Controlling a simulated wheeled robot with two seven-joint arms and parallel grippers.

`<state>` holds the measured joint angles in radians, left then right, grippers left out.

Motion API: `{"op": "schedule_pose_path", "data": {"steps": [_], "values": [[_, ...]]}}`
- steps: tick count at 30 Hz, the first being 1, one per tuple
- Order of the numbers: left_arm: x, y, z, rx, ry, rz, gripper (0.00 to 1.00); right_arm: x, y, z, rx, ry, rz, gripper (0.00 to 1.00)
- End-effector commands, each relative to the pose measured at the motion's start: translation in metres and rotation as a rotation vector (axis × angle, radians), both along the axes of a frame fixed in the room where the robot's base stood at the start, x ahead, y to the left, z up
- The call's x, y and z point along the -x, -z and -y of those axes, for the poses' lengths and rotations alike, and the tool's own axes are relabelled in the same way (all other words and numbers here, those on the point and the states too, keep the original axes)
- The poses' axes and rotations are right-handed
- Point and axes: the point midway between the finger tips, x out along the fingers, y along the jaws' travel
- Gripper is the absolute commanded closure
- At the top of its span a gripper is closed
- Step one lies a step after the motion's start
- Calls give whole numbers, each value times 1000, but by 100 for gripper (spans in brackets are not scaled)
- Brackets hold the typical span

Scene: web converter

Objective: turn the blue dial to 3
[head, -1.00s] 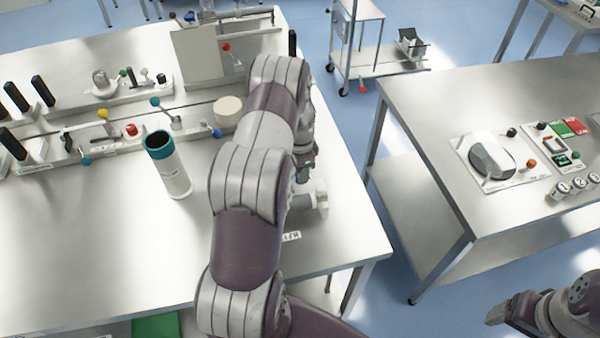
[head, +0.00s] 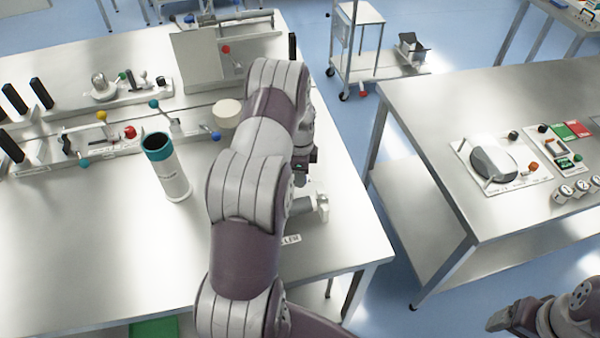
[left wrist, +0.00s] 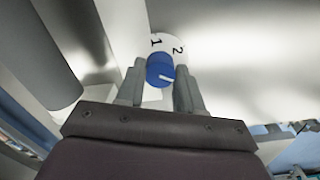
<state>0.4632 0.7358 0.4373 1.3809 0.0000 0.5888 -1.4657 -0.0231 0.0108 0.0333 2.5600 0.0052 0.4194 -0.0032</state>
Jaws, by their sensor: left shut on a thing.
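In the left wrist view the blue dial (left wrist: 160,68) sits on a pale round plate with a black 1 and 2 along its far edge. A white pointer line on the dial runs toward the lower right, away from the 1. The 3 is not visible. My left gripper (left wrist: 160,86) has a finger on each side of the dial and is shut on it. In the head view my left arm hides the dial, and the left hand (head: 303,172) shows only partly at the bench's right side. My right gripper (head: 503,316) is at the lower right, away from the benches; its jaw opening is unclear.
A white cylinder with a teal rim (head: 167,167) stands on the bench left of my arm. Levers and coloured knobs line the bench behind it. A second bench (head: 433,110) stands right, across a floor gap. The bench's front left is clear.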

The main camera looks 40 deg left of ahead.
Motion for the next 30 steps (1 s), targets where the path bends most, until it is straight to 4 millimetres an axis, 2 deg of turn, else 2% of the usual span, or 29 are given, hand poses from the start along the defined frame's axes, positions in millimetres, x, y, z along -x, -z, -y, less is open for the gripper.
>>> {"op": "schedule_pose_path", "data": {"steps": [8,9,10,11,18,21,23,30], "values": [[-4,-4,-2,-6,0,11,94,0,-1,0,0,0,0,22],[-4,-4,-2,-6,-1,11,51,0,-1,0,0,0,0,22],[-3,-4,-2,-6,-1,11,41,0,-1,0,0,0,0,22],[-3,-3,-2,-5,-1,10,39,0,-1,0,0,0,0,22],[-2,-2,-1,-2,-1,5,39,0,0,0,0,0,0,22],[-2,-7,-1,-3,-1,6,39,0,3,0,0,0,0,22],[-3,-17,-1,-4,-1,8,39,0,6,0,0,0,0,22],[-2,-80,-1,-5,-1,10,39,0,23,0,0,0,0,22]]}}
